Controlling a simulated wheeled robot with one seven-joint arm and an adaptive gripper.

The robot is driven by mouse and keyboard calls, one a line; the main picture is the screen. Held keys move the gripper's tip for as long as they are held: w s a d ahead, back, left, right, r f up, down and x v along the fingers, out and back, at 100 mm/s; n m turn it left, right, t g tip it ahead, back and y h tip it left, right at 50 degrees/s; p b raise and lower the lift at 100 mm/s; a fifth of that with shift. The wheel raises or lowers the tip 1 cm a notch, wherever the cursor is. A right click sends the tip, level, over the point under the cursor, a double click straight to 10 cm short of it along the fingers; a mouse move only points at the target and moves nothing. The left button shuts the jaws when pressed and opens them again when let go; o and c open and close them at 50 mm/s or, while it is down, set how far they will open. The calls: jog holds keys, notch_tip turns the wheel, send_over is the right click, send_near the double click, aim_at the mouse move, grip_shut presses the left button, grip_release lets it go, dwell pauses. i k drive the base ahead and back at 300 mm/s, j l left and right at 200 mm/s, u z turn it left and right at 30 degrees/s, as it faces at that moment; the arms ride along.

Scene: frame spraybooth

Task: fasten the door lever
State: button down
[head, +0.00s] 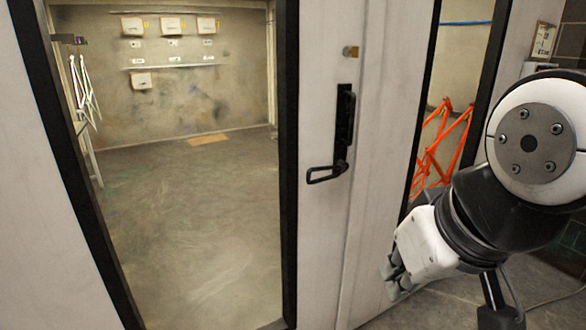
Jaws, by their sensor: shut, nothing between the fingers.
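The door lever (327,173) is a black bent handle at the lower end of a tall black lock plate (344,122). It sticks out to the left, close to level, with its tip a little lower. The plate sits on the white door frame (325,55) between two glass panes. My gripper (391,279) is at the lower right of the lever, well apart from it, in front of the white panel. Its fingers are shut and empty, pointing left. Part of the gripper is hidden behind my wrist.
A small brass lock (351,51) sits above the plate. Through the large left pane I see an empty booth floor (200,220) and a white frame (86,90) at its left. An orange frame (440,145) shows behind the right pane. The space before the lever is clear.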

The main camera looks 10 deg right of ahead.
aim_at(342, 166)
jog(key=z, duration=0.2)
jog(key=i+z, duration=0.15)
jog(key=i, duration=0.35)
jog(key=i+j+z, duration=0.2)
jog(key=i, duration=0.3)
